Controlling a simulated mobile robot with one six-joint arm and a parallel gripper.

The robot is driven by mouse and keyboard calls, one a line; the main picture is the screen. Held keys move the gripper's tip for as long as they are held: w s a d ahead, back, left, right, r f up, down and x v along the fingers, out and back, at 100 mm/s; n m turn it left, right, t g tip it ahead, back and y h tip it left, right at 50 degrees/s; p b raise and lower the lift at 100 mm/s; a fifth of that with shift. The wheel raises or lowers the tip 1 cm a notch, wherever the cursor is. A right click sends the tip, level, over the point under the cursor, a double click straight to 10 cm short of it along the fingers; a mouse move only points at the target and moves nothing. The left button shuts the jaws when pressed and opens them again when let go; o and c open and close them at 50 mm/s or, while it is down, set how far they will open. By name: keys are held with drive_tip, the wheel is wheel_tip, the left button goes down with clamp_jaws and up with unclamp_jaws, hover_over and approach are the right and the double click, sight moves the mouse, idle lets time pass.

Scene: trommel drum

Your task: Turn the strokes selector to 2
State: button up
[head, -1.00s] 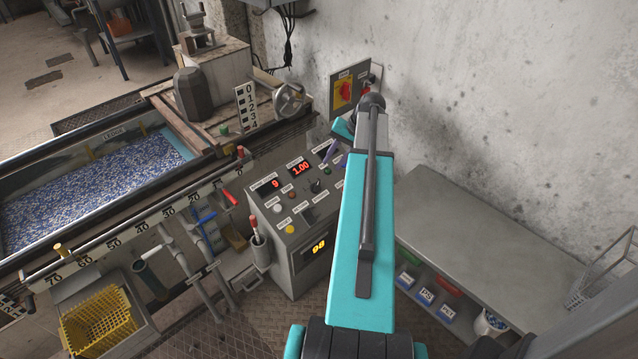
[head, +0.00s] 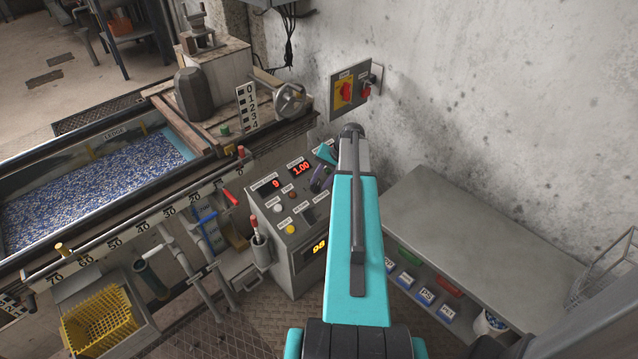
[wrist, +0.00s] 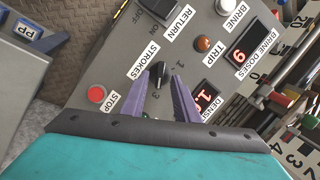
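The strokes selector (wrist: 158,74) is a small black knob on the grey control panel, beside the STROKES label (wrist: 139,62) in the wrist view. A 3 is printed just below the knob there; I cannot read which number it points to. My gripper (wrist: 168,76) is open. Its two purple fingers stand on either side of the knob, with a visible gap on the right; I cannot tell whether the left one touches. In the head view my gripper (head: 319,179) is over the panel's right part and hides the knob.
Close by on the panel are a red STOP button (wrist: 96,94), an amber TRIP button (wrist: 204,44), a black return switch (wrist: 160,8) and the red displays (head: 299,169). A wall box (head: 349,86) with red knobs is behind. A grey bench (head: 470,245) stands right.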

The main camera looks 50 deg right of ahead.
drive_tip(key=shift+w+a+f, duration=0.1)
drive_tip(key=shift+w+f, duration=0.1)
drive_tip(key=shift+f, duration=0.3)
drive_tip(key=shift+c, duration=0.4)
